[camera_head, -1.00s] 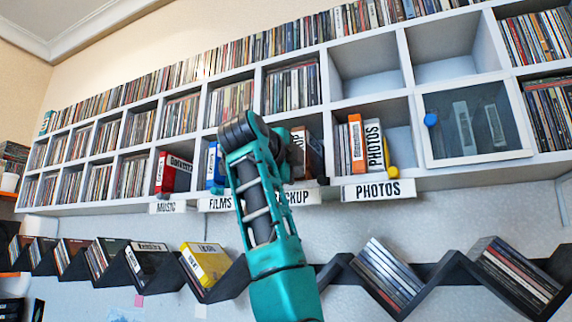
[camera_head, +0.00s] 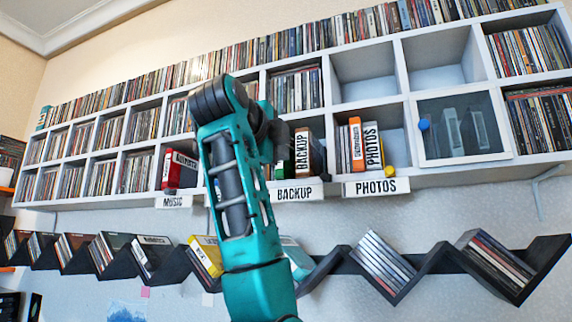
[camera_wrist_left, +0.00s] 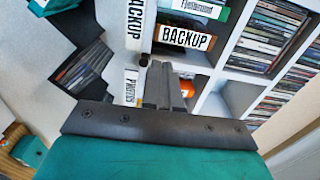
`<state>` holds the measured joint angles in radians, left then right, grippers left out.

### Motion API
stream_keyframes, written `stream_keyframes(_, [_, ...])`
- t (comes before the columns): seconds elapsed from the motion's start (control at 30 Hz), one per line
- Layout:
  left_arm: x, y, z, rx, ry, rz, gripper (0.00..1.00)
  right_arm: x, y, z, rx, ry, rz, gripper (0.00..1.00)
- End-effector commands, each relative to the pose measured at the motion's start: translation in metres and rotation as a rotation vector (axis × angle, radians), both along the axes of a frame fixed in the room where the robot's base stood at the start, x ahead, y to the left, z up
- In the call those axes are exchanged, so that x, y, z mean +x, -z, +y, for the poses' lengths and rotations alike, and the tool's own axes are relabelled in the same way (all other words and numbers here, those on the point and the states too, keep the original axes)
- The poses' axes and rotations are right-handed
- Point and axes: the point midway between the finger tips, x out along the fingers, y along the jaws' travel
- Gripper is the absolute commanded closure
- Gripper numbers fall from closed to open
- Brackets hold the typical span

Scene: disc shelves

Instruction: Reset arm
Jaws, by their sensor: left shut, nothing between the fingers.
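My left arm, teal with dark joints, rises through the middle of the head view in front of the shelves. Its gripper is mostly hidden behind the arm there. In the left wrist view the left gripper (camera_wrist_left: 165,82) shows as two dark fingers shut together, with nothing between them. Its tips are close in front of the white "BACKUP" label (camera_wrist_left: 140,25) and near a case marked "BACKUP" (camera_wrist_left: 187,38); I cannot tell if they touch. My right gripper is not in view.
The white cubby shelf (camera_head: 397,103) holds many discs, with label plates "MUSIC" (camera_head: 173,202) and "PHOTOS" (camera_head: 376,187) along its lower edge. A glass door (camera_head: 455,150) with a blue knob (camera_head: 424,124) is at right. A black zigzag shelf (camera_head: 325,268) with cases runs below.

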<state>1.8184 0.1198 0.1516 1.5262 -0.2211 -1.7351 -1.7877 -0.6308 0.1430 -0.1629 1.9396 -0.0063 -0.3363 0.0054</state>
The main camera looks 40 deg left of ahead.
Motion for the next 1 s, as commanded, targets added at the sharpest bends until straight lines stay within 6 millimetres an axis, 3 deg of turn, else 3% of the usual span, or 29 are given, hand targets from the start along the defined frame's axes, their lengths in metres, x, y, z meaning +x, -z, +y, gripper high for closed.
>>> stream_keyframes(0.1, [-0.014, -0.001, -0.003, 0.0, -0.002, -0.004, 1.0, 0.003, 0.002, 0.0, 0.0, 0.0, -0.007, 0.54])
stream_keyframes(0.27, [-0.019, -0.001, -0.005, -0.001, -0.001, -0.001, 1.0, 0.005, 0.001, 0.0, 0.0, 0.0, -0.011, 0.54])
stream_keyframes(0.47, [-0.018, 0.0, -0.006, -0.001, 0.0, 0.001, 1.0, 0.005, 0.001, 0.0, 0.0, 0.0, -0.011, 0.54])
stream_keyframes(0.57, [-0.007, 0.014, -0.007, -0.018, -0.001, 0.017, 1.0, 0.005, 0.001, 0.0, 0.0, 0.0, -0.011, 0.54])
stream_keyframes(0.67, [0.017, 0.047, -0.012, -0.062, -0.003, 0.051, 1.0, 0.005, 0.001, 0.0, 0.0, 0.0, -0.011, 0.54])
stream_keyframes(0.77, [0.048, 0.099, -0.018, -0.13, -0.01, 0.099, 1.0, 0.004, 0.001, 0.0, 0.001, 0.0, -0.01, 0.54])
stream_keyframes(1.0, [0.095, 0.242, -0.038, -0.316, -0.037, 0.215, 1.0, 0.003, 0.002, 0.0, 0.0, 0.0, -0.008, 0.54])
